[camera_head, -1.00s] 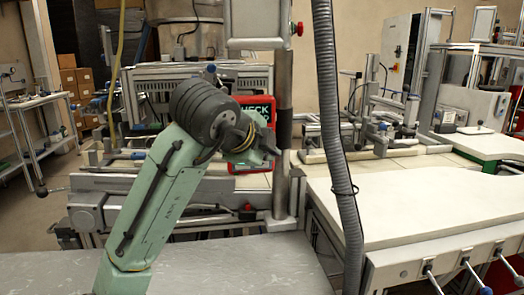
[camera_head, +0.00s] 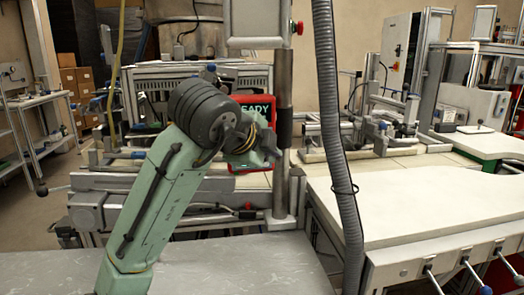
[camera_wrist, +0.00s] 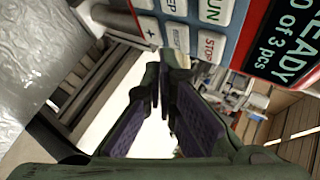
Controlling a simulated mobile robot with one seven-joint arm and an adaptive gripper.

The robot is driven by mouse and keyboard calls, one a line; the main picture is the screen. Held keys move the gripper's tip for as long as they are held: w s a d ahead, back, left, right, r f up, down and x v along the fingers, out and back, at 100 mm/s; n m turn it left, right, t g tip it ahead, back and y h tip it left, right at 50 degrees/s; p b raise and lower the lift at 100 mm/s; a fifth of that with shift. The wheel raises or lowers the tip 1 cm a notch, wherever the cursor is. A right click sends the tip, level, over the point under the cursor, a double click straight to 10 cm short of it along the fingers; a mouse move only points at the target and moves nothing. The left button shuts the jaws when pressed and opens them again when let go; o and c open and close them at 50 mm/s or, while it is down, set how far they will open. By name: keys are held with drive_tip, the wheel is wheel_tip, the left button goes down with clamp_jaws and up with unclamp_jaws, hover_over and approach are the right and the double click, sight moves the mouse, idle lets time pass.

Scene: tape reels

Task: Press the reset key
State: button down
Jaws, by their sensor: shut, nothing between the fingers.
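The red-framed control panel (camera_head: 256,100) stands behind my gripper in the head view, its screen partly hidden and showing "READY". In the wrist view its screen (camera_wrist: 285,40) reads "READY" and "0 of 3 pcs". Pale keys lie beside the screen. The reset key (camera_wrist: 178,37) appears to be the small-lettered one next to the STOP key (camera_wrist: 211,45). My gripper (camera_wrist: 166,68) is shut and empty, its fingertips just below the reset key in the picture. I cannot tell whether they touch it. My gripper also shows in the head view (camera_head: 272,154), in front of the panel's lower part.
A grey post (camera_head: 284,120) stands right beside the panel. A ribbed hose (camera_head: 338,150) hangs to the right of it. A white worktop (camera_head: 430,205) at right is mostly clear.

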drive_tip(key=shift+s, duration=0.15)
drive_tip(key=shift+s+d, duration=0.25)
drive_tip(key=shift+s, duration=1)
drive_tip(key=shift+s+d, duration=0.25)
drive_tip(key=shift+s, duration=0.95)
